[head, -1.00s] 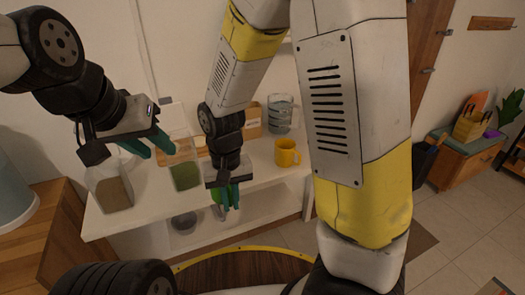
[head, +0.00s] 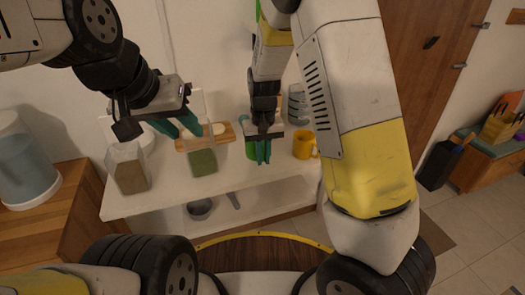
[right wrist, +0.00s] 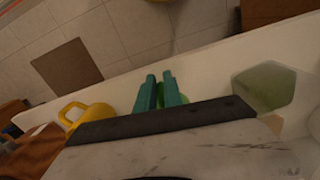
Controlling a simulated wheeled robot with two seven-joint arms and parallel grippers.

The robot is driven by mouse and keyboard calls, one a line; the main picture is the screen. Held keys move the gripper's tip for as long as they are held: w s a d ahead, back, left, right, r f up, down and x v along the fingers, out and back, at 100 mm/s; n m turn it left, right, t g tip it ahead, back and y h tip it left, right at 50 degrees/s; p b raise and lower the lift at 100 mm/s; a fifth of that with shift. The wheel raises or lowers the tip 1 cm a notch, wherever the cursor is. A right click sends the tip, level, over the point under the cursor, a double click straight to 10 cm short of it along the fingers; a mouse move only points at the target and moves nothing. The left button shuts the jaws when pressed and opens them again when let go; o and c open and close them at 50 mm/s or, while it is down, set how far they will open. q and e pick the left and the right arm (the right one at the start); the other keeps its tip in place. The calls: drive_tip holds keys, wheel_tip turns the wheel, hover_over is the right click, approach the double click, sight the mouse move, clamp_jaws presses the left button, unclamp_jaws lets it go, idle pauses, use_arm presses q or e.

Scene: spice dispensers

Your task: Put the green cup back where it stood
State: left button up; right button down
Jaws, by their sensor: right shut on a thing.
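The green cup (head: 249,149) is mostly hidden behind my right gripper (head: 264,155) in the head view, at the white shelf top's height, left of the yellow mug (head: 304,146). My right gripper is shut on it, fingers pointing down. In the right wrist view, a bit of green cup (right wrist: 160,91) shows between the teal fingers (right wrist: 160,88). I cannot tell whether the cup touches the shelf. My left gripper (head: 183,127) is empty, its two teal fingers apart, above the shelf's left part near the dispensers.
The white shelf (head: 235,182) holds a brown-filled dispenser (head: 131,174), a green-filled dispenser (head: 203,162), a wooden board (head: 183,143) and a glass jug (head: 297,108). A grey pan (head: 200,209) sits on the lower level.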

drive_tip(key=shift+w+f, duration=0.2)
drive_tip(key=shift+f, duration=1.6)
drive_tip(key=shift+f, duration=0.1)
drive_tip(key=c, duration=1.5)
unclamp_jaws()
